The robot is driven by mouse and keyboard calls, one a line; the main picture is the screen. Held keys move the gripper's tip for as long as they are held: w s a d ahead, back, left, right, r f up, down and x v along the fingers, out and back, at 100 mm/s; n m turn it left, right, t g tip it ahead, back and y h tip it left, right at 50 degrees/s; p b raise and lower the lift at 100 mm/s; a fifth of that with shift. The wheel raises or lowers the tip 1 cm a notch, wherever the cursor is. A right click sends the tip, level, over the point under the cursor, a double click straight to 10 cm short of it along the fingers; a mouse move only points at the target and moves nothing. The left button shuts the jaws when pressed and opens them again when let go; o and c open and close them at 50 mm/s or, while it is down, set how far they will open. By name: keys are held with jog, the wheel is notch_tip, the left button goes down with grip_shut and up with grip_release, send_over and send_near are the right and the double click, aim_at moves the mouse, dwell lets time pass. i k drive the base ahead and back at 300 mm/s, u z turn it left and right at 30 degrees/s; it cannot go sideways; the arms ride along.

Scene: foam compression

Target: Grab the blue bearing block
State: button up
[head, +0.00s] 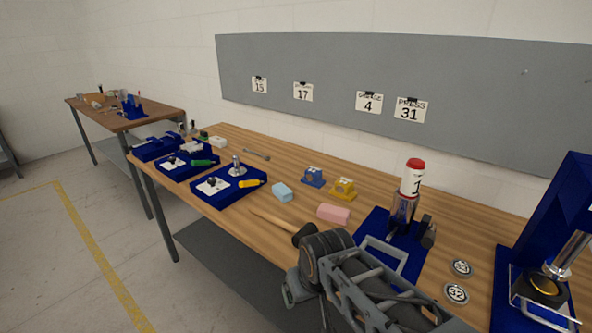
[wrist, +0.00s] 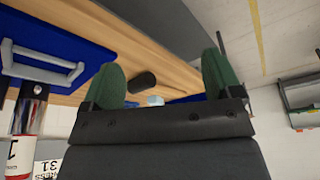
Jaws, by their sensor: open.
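The blue bearing block (head: 313,176) stands on the wooden workbench (head: 240,145), left of a similar yellow bearing block (head: 344,188). In the head view my arm is at the lower middle, nearer the front edge and well apart from the blue block. In the wrist view my gripper (wrist: 162,80) has its two green fingers spread, with nothing held between them.
A light blue foam block (head: 282,191), a pink foam block (head: 333,213) and a mallet (head: 272,220) lie nearby. Blue trays (head: 228,185) fill the left.

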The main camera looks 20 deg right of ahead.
aim_at(313, 176)
jog(key=z, duration=0.15)
jog(key=k, duration=0.4)
jog(key=u, duration=0.9)
jog(key=i, duration=1.4)
jog(key=z, duration=0.6)
